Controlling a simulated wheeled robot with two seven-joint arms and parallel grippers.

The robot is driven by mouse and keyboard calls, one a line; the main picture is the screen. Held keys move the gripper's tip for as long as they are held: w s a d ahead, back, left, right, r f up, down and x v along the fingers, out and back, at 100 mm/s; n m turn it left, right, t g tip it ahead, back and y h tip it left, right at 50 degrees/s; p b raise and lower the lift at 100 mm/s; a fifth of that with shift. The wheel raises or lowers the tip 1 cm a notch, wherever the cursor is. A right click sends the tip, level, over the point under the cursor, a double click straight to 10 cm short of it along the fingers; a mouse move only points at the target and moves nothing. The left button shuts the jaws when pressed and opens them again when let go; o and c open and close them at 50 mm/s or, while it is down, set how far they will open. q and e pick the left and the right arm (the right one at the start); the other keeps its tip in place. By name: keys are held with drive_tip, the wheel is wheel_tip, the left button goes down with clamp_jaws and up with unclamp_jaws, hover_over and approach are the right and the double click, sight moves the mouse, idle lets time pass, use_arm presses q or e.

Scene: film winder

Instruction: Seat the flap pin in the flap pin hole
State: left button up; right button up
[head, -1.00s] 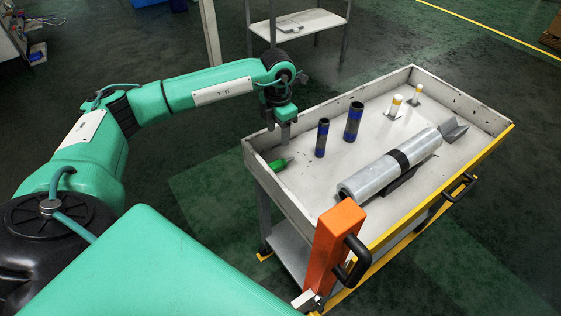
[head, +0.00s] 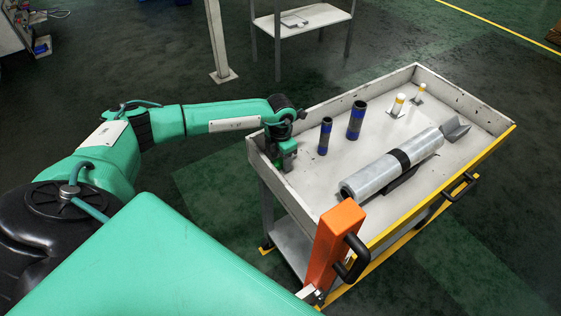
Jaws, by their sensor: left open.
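My left gripper (head: 284,164) is low inside the left end of the cart tray, pointing down and open. It covers the spot where a small green-handled item lay, so that item is hidden or hard to tell from my green gripper. Two white pins with yellow bands, the nearer one (head: 397,106) and the farther one (head: 417,94), stand upright on small plates at the tray's far side, well right of the gripper. I cannot tell which thing is the flap pin, and no flap pin hole can be made out. My right gripper is not in view.
Two dark tubes with blue bands, a shorter one (head: 325,136) and a taller one (head: 355,121), stand just right of the gripper. A grey film roll (head: 425,146) lies along the tray. The tray (head: 322,186) has raised walls. An orange post (head: 333,247) stands at its near corner.

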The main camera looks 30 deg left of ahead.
sight(281, 160)
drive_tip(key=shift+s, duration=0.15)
